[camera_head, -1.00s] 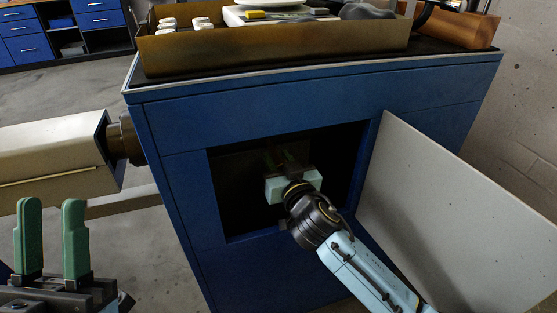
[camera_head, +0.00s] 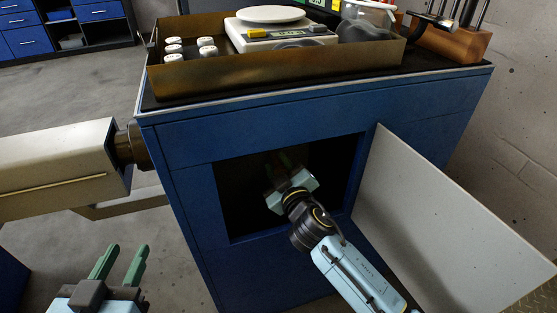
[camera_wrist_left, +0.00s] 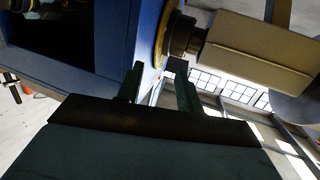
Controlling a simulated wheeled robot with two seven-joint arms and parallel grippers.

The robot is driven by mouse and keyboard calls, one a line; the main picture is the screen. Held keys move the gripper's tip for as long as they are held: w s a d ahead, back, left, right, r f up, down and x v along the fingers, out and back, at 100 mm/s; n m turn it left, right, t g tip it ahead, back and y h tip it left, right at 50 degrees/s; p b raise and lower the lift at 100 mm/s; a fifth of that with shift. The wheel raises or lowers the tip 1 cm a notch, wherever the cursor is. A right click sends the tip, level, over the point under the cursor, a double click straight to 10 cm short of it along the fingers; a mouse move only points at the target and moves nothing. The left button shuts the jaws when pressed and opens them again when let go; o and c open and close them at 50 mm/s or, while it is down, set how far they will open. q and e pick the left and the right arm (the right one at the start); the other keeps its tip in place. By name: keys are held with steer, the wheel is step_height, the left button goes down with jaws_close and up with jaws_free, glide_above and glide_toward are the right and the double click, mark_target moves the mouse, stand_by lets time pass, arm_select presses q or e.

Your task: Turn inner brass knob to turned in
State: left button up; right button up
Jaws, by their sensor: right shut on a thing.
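My right gripper (camera_head: 280,162) reaches through the square opening in the front of the blue cabinet (camera_head: 300,125). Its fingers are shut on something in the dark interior. The inner brass knob cannot be made out; it is hidden by the gripper and the shadow there. The gripper's pale body is rolled at a tilt. My left gripper (camera_head: 122,262) is low at the left, outside the cabinet, with its two green fingers apart and nothing between them. Its open fingers also show in the left wrist view (camera_wrist_left: 162,90).
A white door panel (camera_head: 450,225) stands open right of the opening. A grey housing (camera_head: 60,170) juts out from the cabinet's left side. On top are a brown tray (camera_head: 270,72) with a scale (camera_head: 275,32) and several white-capped items, and a wooden rack (camera_head: 455,42).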

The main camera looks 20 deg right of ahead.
steer(key=n+p, duration=0.1)
steer(key=n, duration=0.2)
steer(key=shift+n+p, duration=0.3)
steer(key=n+p, duration=0.1)
steer(key=n, duration=0.2)
steer(key=shift+n, duration=0.3)
arm_select(q)
steer(key=s+a+f+g+y, duration=0.3)
steer(key=s+a+f+g, duration=0.2)
steer(key=s+f+g, duration=0.4)
steer(key=shift+f+n+p, duration=0.3)
steer(key=shift+f, duration=0.75)
arm_select(e)
steer(key=shift+n, duration=0.8)
steer(key=o, duration=1)
steer(key=shift+c, duration=0.2)
